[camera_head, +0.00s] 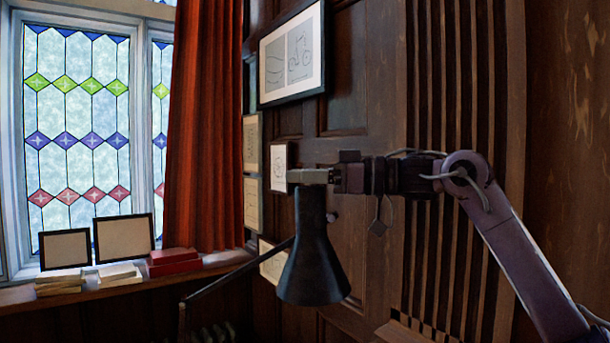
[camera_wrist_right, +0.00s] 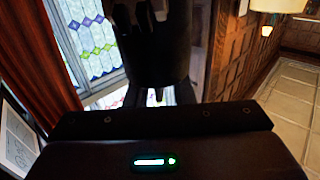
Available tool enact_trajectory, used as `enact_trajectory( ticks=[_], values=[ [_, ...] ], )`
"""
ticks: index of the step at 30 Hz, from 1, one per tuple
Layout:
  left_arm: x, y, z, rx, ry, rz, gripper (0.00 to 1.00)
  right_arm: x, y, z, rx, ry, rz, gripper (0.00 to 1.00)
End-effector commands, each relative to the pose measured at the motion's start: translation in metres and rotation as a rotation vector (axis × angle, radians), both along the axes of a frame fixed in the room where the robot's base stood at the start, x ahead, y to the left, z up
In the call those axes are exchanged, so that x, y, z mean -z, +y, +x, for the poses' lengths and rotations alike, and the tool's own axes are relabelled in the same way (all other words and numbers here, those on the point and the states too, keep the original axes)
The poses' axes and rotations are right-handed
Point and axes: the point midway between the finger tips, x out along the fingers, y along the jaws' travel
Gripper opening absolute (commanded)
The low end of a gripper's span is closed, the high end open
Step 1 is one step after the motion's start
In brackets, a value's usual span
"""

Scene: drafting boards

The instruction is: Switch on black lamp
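The black lamp (camera_head: 312,262) has a conical shade that opens downward, with a thin arm running down to the left. A small knob shows on the right side of its neck. No glow shows from it. My right gripper (camera_head: 305,176) reaches in from the right, level, with its fingers at the top of the shade's neck. I cannot tell whether they touch it. The fingers are seen edge-on, so their gap is hidden. In the right wrist view a dark shape, probably the lamp (camera_wrist_right: 160,40), fills the top middle. My left gripper is not in view.
A window sill (camera_head: 210,264) at the left holds picture frames (camera_head: 124,238), stacked books (camera_head: 118,276) and a red box (camera_head: 174,262). A red curtain (camera_head: 203,130) hangs behind. Framed pictures (camera_head: 291,55) hang on the wood-panelled wall close behind my right gripper.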

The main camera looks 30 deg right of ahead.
Motion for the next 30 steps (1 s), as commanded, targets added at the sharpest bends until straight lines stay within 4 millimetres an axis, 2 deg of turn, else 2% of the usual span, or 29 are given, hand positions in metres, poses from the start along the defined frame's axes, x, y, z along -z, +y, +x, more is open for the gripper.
enact_trajectory(
  ticks=[1, 5, 17, 23, 30],
  values=[
    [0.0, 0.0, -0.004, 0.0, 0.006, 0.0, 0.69, 0.0, 0.0, 0.0, 0.0, 0.0, 0.0, 0.15],
    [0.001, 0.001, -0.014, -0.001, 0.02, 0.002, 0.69, 0.0, 0.0, 0.0, 0.0, 0.0, 0.0, 0.0],
    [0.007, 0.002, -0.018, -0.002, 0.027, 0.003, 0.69, 0.002, 0.0, 0.0, 0.034, -0.003, -0.003, 0.0],
    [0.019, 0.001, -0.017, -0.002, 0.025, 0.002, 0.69, 0.003, 0.0, 0.0, 0.137, -0.008, -0.004, 0.0],
    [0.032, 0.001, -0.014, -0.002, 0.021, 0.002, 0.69, 0.002, 0.0, 0.001, 0.342, -0.016, -0.009, 0.0]
  ],
)
